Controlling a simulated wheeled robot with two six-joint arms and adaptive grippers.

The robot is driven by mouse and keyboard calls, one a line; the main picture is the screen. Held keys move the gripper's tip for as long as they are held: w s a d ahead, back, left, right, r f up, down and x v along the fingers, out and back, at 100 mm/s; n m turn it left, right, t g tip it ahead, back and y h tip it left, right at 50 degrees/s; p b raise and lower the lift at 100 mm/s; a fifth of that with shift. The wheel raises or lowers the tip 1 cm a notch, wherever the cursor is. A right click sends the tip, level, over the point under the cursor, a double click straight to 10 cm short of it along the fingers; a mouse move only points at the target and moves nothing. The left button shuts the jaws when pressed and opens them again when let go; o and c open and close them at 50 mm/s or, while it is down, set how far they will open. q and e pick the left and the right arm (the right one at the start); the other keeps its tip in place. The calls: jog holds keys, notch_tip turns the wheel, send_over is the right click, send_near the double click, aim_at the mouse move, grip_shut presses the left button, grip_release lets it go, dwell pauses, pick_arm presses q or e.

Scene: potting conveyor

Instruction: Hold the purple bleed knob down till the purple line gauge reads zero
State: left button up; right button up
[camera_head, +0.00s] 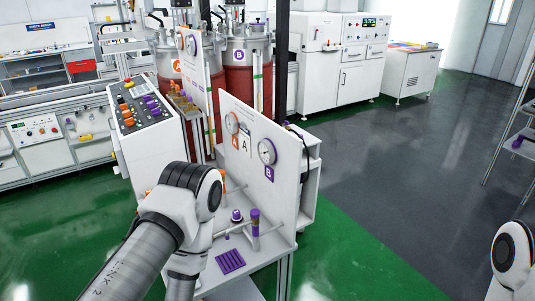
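The purple line gauge (267,152) is a round white dial with a purple rim, on an upright white panel above a purple B label. Its needle is too small to read. Below the panel, on a white shelf, are a low purple knob (237,216) on a pale base and a taller purple-topped cylinder (255,222). I cannot tell which is the bleed knob or whether either is pressed. My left arm stands just left of these parts, apart from them in the picture; its gripper does not show. Only a piece of my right arm shows at the right edge; its gripper is out of view.
An orange-rimmed gauge (232,123) is on the same panel. A purple slotted mat (230,261) lies at the shelf's front. A sloped control console (140,108) stands left, with red tanks (240,85) behind. The floor to the right is clear.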

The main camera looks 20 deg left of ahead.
dwell(0.4)
pick_arm(q)
grip_shut()
dwell(1.1)
